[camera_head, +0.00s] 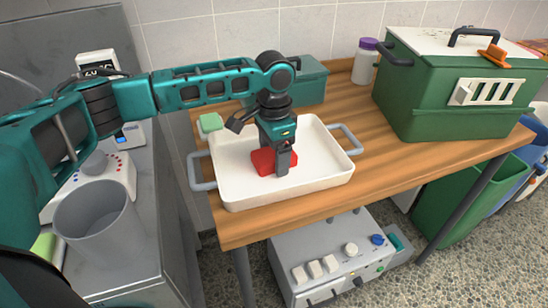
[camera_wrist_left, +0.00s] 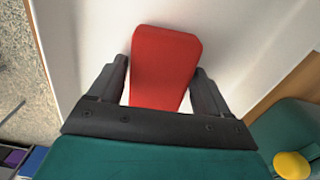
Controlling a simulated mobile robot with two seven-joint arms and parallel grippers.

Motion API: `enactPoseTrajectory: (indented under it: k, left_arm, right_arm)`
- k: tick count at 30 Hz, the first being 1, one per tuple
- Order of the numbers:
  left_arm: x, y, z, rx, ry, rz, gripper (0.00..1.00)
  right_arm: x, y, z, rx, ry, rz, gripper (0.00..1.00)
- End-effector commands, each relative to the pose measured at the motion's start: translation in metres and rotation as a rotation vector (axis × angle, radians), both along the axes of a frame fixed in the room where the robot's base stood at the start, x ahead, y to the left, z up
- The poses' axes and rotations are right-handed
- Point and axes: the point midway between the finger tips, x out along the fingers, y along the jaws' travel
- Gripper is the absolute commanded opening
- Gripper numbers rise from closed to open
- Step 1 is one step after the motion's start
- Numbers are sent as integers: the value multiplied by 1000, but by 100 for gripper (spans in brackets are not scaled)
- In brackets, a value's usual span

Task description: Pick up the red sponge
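The red sponge (camera_head: 264,162) lies in the white tray (camera_head: 235,192) on the wooden table. My left gripper (camera_head: 283,165) reaches down into the tray over the sponge. In the left wrist view the red sponge (camera_wrist_left: 163,68) lies between the two dark fingers of the left gripper (camera_wrist_left: 160,80). The fingers are apart, with a small gap showing at their tips on each side of the sponge. The near end of the sponge is close to the gripper's palm bar. My right gripper is in neither view.
The tray has grey handles (camera_head: 346,139) at its sides. A green sponge (camera_head: 211,122) lies at its back left corner. A grey bin (camera_head: 97,215) stands left. The table's front right is clear.

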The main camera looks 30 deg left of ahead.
Motion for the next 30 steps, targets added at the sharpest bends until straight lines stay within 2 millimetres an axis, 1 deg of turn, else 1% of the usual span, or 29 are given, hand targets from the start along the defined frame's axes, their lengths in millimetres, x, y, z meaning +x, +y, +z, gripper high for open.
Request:
enactPoseTrajectory:
  k: [1, 2, 11, 17, 20, 23, 25, 29, 30]
  left_arm:
    - [0, 0, 0, 0, 0, 0, 73]
    - [0, 0, 0, 0, 0, 0, 70]
    - [0, 0, 0, 0, 0, 0, 41]
    - [0, 0, 1, 0, 0, 0, 41]
    - [0, 0, 5, -1, -1, 0, 41]
    - [1, 0, 19, -2, -4, 0, 41]
    - [1, 0, 33, -2, -4, -1, 41]
    - [1, -1, 69, -3, -5, 0, 41]
    - [1, -1, 81, -2, -6, 0, 41]
  right_arm:
    - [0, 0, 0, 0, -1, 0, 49]
    - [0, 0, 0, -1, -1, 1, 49]
    - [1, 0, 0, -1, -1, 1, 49]
    - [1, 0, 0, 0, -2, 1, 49]
    - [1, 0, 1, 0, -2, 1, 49]
    - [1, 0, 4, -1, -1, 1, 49]
    - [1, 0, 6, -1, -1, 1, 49]
    - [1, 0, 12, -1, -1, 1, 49]
    - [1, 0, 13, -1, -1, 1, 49]
